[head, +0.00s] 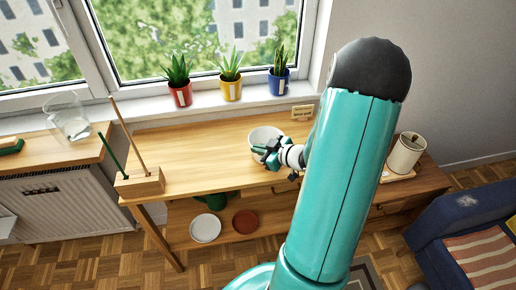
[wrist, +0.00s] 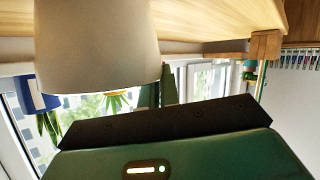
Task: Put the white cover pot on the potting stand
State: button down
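The white cover pot (head: 262,133) is on the wooden table top (head: 215,145), behind and beside my gripper (head: 265,153). In the wrist view, which is upside down, the pot (wrist: 95,45) looks large and close, upright with its wide rim toward the picture's bottom. My gripper's dark edge and green body (wrist: 165,135) lie near the rim; I cannot tell whether they touch the pot. The fingers are small and partly overlap the pot in the head view, so their opening is unclear. A small lettered sign (head: 302,112) stands at the table's back edge.
Red (head: 180,95), yellow (head: 231,90) and blue (head: 278,84) plant pots line the windowsill. A wooden block with sticks (head: 140,183) stands at the table's left end. White (head: 205,228) and terracotta (head: 245,222) round dishes lie below. A cream canister (head: 406,153) stands right.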

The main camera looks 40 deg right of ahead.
jog(key=c, duration=1.6)
grip_release()
jog(key=shift+s+d+r, duration=0.1)
jog(key=v, duration=1.2)
jog(key=w+a+r+m+g+h, duration=0.35)
jog(key=w+r+h, duration=0.55)
jog(key=r, duration=0.4)
jog(key=s+a+r+g+y, duration=0.1)
jog(key=s+a, duration=0.3)
jog(key=a, duration=0.5)
jog(key=s+a+r+g+y, duration=0.1)
jog(key=s+a+y, duration=0.2)
jog(key=a, duration=0.5)
jog(key=s+a+r+g+y, duration=0.2)
jog(key=s+a, duration=0.3)
jog(key=a, duration=0.4)
jog(key=shift+a+r+m+y, duration=0.1)
jog(key=shift+a+m+y, duration=0.2)
jog(key=shift+a+m, duration=0.05)
